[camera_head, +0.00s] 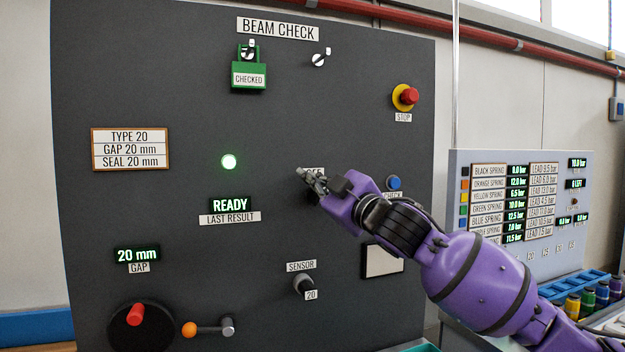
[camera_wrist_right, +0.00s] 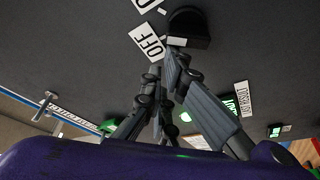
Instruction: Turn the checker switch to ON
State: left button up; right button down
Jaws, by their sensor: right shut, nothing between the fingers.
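The checker switch is a dark rotary knob (camera_wrist_right: 189,22) on the grey panel, near the top of the right wrist view. A white OFF label (camera_wrist_right: 147,43) is beside it, and part of another label (camera_wrist_right: 147,4) shows at the top edge. A small white mark on the knob is on the side near the OFF label. In the head view my right gripper (camera_head: 308,178) mostly hides the switch and its label. My right gripper also shows in the wrist view (camera_wrist_right: 165,65), shut and empty, its fingertips close to the knob. I cannot tell whether they touch it. My left gripper is out of view.
The panel carries a green CHECKED lock (camera_head: 249,76), a red stop button (camera_head: 408,96), a blue button (camera_head: 393,183), a sensor knob (camera_head: 303,284) and a red-handled gap wheel (camera_head: 138,320). A green lamp (camera_head: 229,161) is lit above a READY display (camera_head: 230,205).

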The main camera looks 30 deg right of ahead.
jog(key=m, duration=0.1)
jog(key=m+h+p, duration=0.1)
jog(key=m, duration=0.1)
jog(key=d+m, duration=0.1)
jog(key=shift+s+d+r+t+h+p, duration=0.15)
jog(key=shift+r+t+h+p, duration=0.1)
jog(key=shift+t+h+p, duration=0.15)
jog(key=shift+m, duration=0.3)
